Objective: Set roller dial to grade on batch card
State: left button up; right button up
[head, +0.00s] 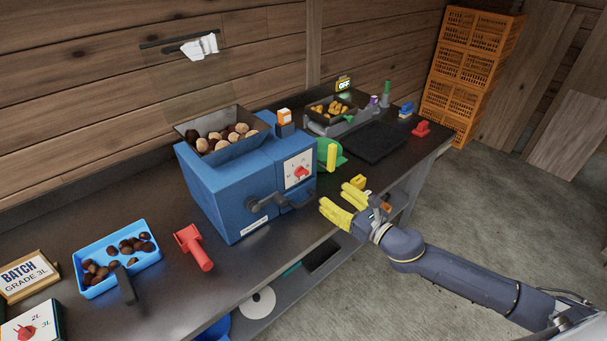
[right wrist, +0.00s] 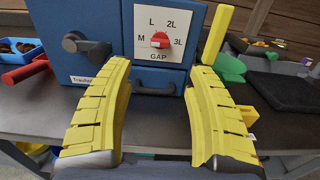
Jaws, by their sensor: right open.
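The blue roller machine (head: 225,190) stands on the dark bench. Its white dial plate (right wrist: 147,20) carries a red dial knob (right wrist: 160,40) with marks M, L, 2L and 3L around it and GAP below. Which mark the knob points to is too small to tell. My right gripper (head: 343,203) has yellow fingers and is off the bench's front edge, facing the machine. In the right wrist view the fingers (right wrist: 158,95) are spread and empty, short of the dial. My left gripper is out of view.
A black crank (head: 265,202) juts from the machine front, left of the dial. A green object with a yellow upright piece (head: 331,158) stands right of it. A blue tray of chestnuts (head: 90,278) and a red scoop (head: 193,245) lie left. Orange crates (head: 465,75) stand behind.

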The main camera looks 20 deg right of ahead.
aim_at(305, 175)
jog(key=x, duration=1.4)
grip_shut()
dwell(0.4)
dwell(0.6)
